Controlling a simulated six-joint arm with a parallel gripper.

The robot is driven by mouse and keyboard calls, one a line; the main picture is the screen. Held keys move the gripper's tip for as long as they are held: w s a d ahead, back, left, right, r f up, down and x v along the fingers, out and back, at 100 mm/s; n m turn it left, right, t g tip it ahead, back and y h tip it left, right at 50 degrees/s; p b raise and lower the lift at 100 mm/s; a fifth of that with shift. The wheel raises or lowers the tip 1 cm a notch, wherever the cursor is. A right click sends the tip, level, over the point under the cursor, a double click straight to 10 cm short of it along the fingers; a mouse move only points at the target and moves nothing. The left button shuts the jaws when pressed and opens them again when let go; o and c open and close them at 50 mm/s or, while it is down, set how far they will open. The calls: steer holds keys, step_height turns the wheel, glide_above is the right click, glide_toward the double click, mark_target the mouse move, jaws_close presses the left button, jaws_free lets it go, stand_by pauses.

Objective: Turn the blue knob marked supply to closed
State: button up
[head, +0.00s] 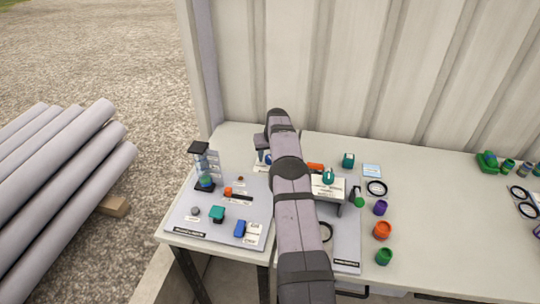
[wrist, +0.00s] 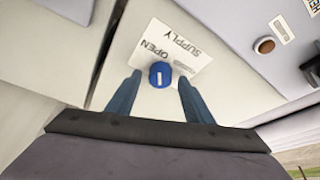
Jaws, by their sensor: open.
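The blue knob (wrist: 160,74) sits on a white plate in the wrist view. A short pale mark shows on its face. The plate (wrist: 186,52) reads SUPPLY and OPEN, with OPEN just above the knob in this picture; other lettering to the right of the knob is too small to read. My gripper (wrist: 159,77) is open, with one blue-grey finger on each side of the knob and a gap visible on both sides. In the head view my arm covers much of this area, and I cannot pick the knob out surely.
The white table (head: 408,210) holds grey boards with several coloured fittings. A blue block (head: 240,228) and a teal fitting (head: 217,213) stand on the left board. A corrugated wall (head: 400,80) rises behind the table.

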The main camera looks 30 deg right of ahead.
steer(key=shift+c, duration=0.2)
steer(key=c, duration=1)
steer(key=shift+f, duration=0.1)
steer(key=shift+w+a+m+g+h+b, duration=0.15)
steer(key=shift+m+g+h+b, duration=0.2)
steer(key=shift+m+b, duration=0.8)
steer(key=shift+m+g+h+b, duration=0.25)
steer(key=shift+m+h+b, duration=0.1)
steer(key=shift+m, duration=0.9)
steer(key=o, duration=1)
steer(key=shift+o, duration=0.2)
